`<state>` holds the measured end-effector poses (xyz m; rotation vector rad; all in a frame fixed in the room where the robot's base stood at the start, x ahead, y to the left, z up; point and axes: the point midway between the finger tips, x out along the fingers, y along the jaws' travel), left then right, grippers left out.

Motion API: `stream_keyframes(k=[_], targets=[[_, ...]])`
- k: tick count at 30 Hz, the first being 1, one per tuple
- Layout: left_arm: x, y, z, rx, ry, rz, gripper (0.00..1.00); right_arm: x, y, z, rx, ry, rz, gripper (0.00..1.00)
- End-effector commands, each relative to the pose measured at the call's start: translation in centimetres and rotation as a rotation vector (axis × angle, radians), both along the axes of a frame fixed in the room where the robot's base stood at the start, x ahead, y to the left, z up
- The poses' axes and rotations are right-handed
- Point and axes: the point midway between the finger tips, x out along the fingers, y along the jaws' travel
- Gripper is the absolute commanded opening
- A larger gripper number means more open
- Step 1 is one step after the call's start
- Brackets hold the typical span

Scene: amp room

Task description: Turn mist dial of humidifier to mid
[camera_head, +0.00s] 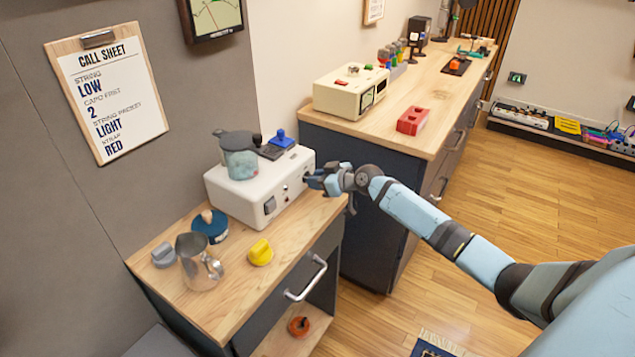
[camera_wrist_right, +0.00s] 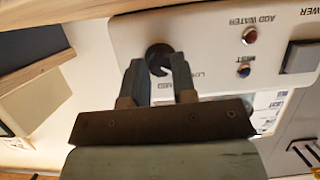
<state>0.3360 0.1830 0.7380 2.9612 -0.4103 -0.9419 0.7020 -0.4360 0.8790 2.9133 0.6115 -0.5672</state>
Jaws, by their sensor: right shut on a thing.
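The white humidifier (camera_head: 250,200) stands on the near wooden cabinet, with a translucent blue-green tank (camera_head: 240,163) on top. In the wrist view its front panel (camera_wrist_right: 205,45) appears upside down, with the dark round mist dial (camera_wrist_right: 158,51), LOW and MED lettering, and ADD WATER and MIST lights. My right gripper (camera_head: 318,180) is at the right end of the humidifier's front. In the wrist view its fingers (camera_wrist_right: 157,68) are shut on the dial, one on each side. They partly cover the dial and its lettering, so I cannot tell its setting. My left gripper is not in view.
A steel pitcher (camera_head: 197,262), yellow knob (camera_head: 260,252), grey knob (camera_head: 163,255) and blue round item (camera_head: 210,226) stand in front of the humidifier. A second counter (camera_head: 440,95) behind carries a cream device (camera_head: 350,92) and red block (camera_head: 412,120). Floor at right is open.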

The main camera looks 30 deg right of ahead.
Motion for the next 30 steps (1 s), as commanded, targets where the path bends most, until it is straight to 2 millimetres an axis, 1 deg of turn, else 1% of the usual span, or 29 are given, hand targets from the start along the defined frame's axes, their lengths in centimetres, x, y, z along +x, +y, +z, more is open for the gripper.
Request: stream_keyframes(k=[1,7,15,23,30], targets=[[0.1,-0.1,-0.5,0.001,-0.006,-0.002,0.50,0.0,-0.1,-0.3,0.024,0.009,-0.001,0.02],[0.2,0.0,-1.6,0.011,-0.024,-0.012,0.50,0.1,-0.2,-0.5,0.165,0.066,-0.001,0.02],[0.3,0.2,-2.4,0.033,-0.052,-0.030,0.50,0.2,-0.3,-0.5,0.403,0.165,-0.001,0.02],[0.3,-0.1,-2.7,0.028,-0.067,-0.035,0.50,0.2,-0.4,-0.5,0.619,0.255,-0.001,0.02],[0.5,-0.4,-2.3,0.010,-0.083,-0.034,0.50,0.2,-0.5,-0.4,0.774,0.318,-0.001,0.02]])
